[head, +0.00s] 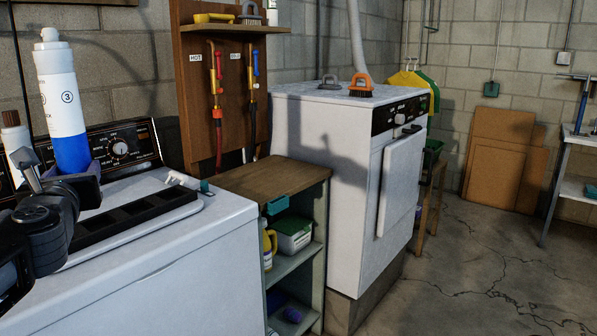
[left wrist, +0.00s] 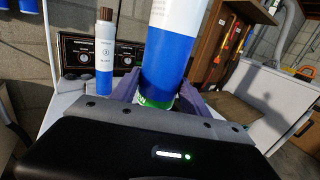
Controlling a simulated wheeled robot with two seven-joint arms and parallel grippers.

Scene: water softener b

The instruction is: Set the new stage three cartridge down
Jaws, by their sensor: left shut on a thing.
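My left gripper (head: 76,176) is shut on the stage three cartridge (head: 62,105), white above and blue below with a circled 3. It holds the cartridge nearly upright above the left part of the white washer top (head: 222,216). In the left wrist view the cartridge (left wrist: 166,58) stands between the finger pads, with a green band at its lower end. A second cartridge with a brown cap (head: 15,137) is left of it, partly hidden by my arm; it also shows in the left wrist view (left wrist: 104,58). My right gripper is not in view.
A black slotted rack (head: 128,217) lies on the washer top. A small white and teal fitting (head: 186,181) is behind it. The washer's control panel (head: 112,146) rises at the back. A wooden-topped shelf (head: 262,176) and a white dryer (head: 335,190) stand to the right.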

